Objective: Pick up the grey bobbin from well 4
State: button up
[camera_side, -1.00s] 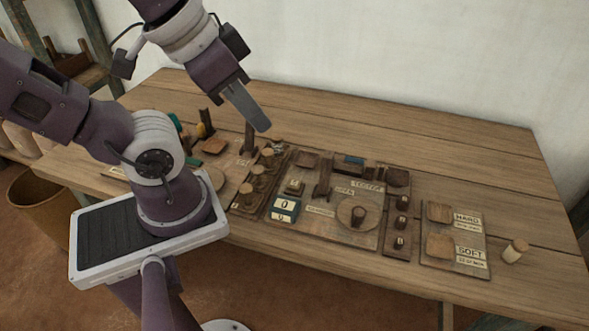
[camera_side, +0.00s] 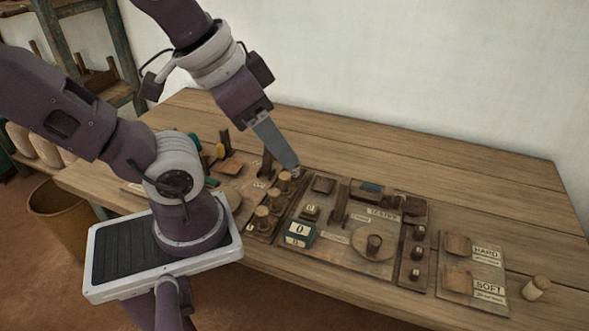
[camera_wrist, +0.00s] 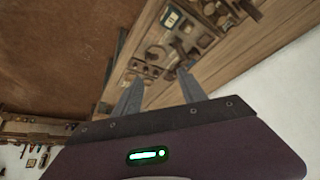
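A bobbin rack (camera_side: 250,227) stands left of the middle of the table in the side view. Several tan-topped bobbins stand in a row in it, with the nearest bobbin (camera_side: 262,213) toward the front edge. At the far end of the row, a small greyish thing (camera_side: 298,173) shows beside my fingertips. It may be the grey bobbin, but my gripper (camera_side: 292,166) partly hides it and the well number is unreadable. My gripper points down over that end. In the wrist view, its two fingers (camera_wrist: 159,76) are apart with nothing seen between them.
Right of the rack are a blue counter box (camera_side: 299,233), a tester board (camera_side: 345,246) with upright posts, and a narrow rack of dark bobbins (camera_side: 417,254). HARD and SOFT trays (camera_side: 458,278) and a loose pale bobbin (camera_side: 536,288) lie farther right. The back of the table is clear.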

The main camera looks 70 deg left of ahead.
jog(key=shift+o, duration=0.2)
jog(key=n+g+y, duration=0.1)
jog(key=n+y, duration=1)
jog(key=n, duration=0.3)
send_over(294, 169)
jog(key=s+d, duration=0.3)
jog(key=d, duration=0.5)
notch_tip(294, 169, down, 21)
jog(key=shift+m, duration=0.3)
jog(key=x, duration=1.2)
jog(key=shift+s+d+f, duration=0.1)
jog(key=shift+f, duration=0.25)
grip_shut()
